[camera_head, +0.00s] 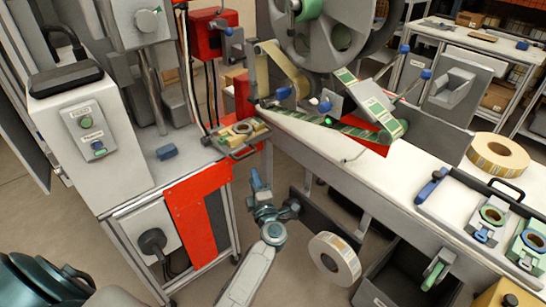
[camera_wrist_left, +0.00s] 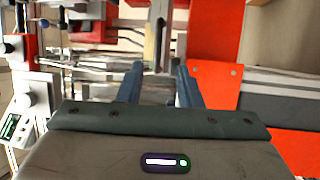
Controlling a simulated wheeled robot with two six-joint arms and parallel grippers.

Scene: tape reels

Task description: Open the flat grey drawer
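A flat grey drawer (camera_head: 246,146) with a bar handle on its front sits at the left end of the long white bench. A tan reel and yellow-green pieces lie on top of it. My left gripper (camera_head: 256,176) is below the drawer front, apart from its handle, with its fingers pointing up in the head view. In the left wrist view the two blue fingers (camera_wrist_left: 158,84) stand apart with nothing clear between them. I cannot make out the drawer for certain in that view. My right gripper is not in view.
A red panel (camera_head: 199,212) on the grey machine cabinet stands left of my left gripper. A tan reel (camera_head: 335,258) hangs low at the right of my forearm. The white bench (camera_head: 402,180) runs to the right. Open floor shows below the gripper.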

